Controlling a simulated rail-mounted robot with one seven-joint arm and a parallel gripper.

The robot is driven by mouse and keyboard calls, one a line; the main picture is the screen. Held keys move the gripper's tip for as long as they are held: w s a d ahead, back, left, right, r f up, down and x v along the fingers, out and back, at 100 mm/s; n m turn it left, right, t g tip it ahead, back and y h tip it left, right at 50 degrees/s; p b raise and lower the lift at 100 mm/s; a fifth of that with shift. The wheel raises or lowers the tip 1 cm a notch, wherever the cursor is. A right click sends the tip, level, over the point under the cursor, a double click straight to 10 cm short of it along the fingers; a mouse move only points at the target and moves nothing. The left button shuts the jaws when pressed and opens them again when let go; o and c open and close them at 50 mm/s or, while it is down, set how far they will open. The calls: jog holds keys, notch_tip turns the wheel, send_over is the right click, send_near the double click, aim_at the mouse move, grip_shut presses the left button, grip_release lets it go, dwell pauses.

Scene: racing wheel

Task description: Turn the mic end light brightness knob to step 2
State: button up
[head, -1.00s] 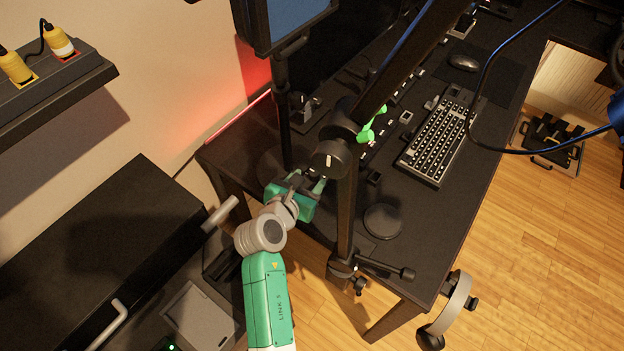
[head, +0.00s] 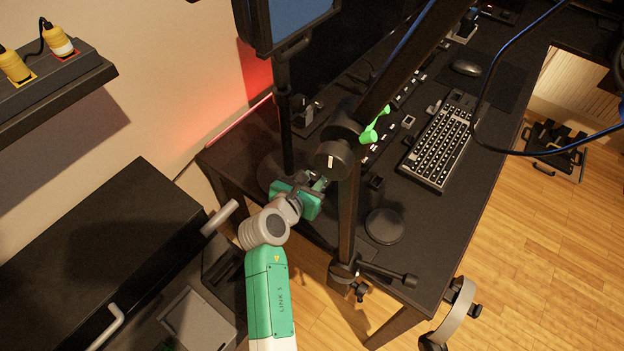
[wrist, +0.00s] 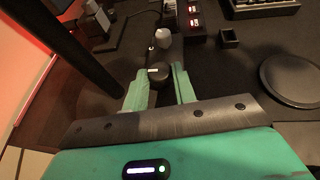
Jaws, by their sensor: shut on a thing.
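A small round dark knob (wrist: 158,73) with a pale mark on its top sits between my fingertips in the wrist view. My gripper (wrist: 160,77) is shut on it, with one green finger on each side. The knob in my fingers cannot be made out there. Another round black knob with a white mark (head: 333,157) shows at the mic arm's joint in the head view.
The black mic arm upright (head: 347,220) stands just right of my gripper. A monitor stand pole (head: 284,120) rises on the left. A round black disc (head: 384,226) and a keyboard (head: 437,143) lie right.

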jog(key=shift+w+a+r+m+g+h+p, duration=0.15)
jog(key=shift+m+g+h+p, duration=0.3)
jog(key=shift+m+h, duration=0.5)
jog(key=shift+w+a+f+m+g+h+b, duration=0.1)
jog(key=shift+f+m+g+h+b, duration=0.05)
jog(key=shift+m+g+h+b, duration=0.45)
jog(key=shift+w+a+f+m+g+h+b, duration=0.1)
jog(key=shift+m+g+h+b, duration=0.35)
jog(key=shift+m+h, duration=0.15)
jog(key=m+g+h+b, duration=0.1)
jog(key=b, duration=0.1)
jog(key=m+g+b, duration=0.1)
jog(key=b, duration=0.1)
jog(key=shift+w+a+f+m+g+h+b, duration=0.1)
jog(key=shift+w+f+m+g+h+b, duration=0.1)
jog(key=shift+m+g+h+b, duration=0.15)
jog(key=m+g+b, duration=0.1)
jog(key=b, duration=0.2)
jog(key=shift+r+h, duration=0.2)
jog(key=shift+h, duration=0.1)
jog(key=shift+r+g, duration=0.1)
jog(key=shift+g, duration=0.15)
jog(key=o, duration=1)
jog(key=shift+a, duration=0.1)
